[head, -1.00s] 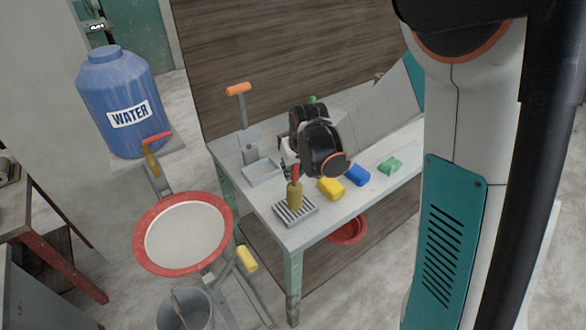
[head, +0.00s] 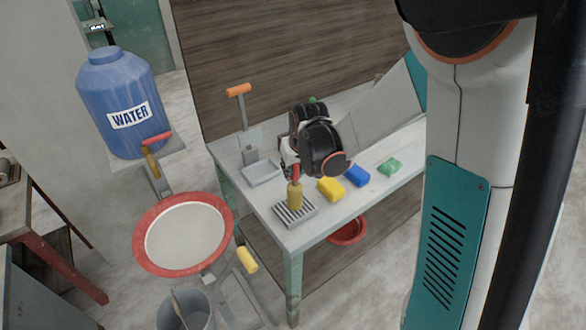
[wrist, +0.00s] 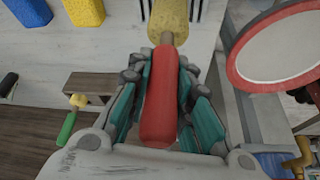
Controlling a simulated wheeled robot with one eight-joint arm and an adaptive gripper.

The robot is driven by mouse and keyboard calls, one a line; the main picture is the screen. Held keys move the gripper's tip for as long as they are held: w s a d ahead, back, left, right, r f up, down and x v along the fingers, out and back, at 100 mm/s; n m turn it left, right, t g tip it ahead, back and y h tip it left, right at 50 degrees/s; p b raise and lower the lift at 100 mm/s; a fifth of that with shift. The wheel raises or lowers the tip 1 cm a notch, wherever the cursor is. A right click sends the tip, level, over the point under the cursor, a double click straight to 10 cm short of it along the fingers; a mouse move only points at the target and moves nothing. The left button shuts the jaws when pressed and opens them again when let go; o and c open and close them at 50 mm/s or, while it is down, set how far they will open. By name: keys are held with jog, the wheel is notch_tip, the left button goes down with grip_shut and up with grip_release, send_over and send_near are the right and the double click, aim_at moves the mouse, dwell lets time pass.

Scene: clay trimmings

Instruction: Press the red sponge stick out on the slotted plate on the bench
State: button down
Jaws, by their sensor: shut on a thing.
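The red sponge stick has a red handle (wrist: 160,100) and a yellow sponge head (head: 295,197). My gripper (wrist: 160,75) is shut on the red handle, with teal finger pads on both sides of it. In the head view the stick is upright, head down, over the slotted plate (head: 310,219) at the bench's near corner. The sponge's lower end appears to meet the slots, but I cannot tell how hard it presses. In the wrist view the sponge head (wrist: 167,18) covers part of the slots. My wrist hides the top of the handle in the head view.
Yellow (head: 331,189), blue (head: 357,175) and green (head: 390,167) blocks lie on the bench (head: 350,208) right of the plate.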

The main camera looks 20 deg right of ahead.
notch_tip(320, 180, up, 6)
jog(key=p, duration=0.4)
jog(key=shift+r, duration=0.25)
dwell(0.5)
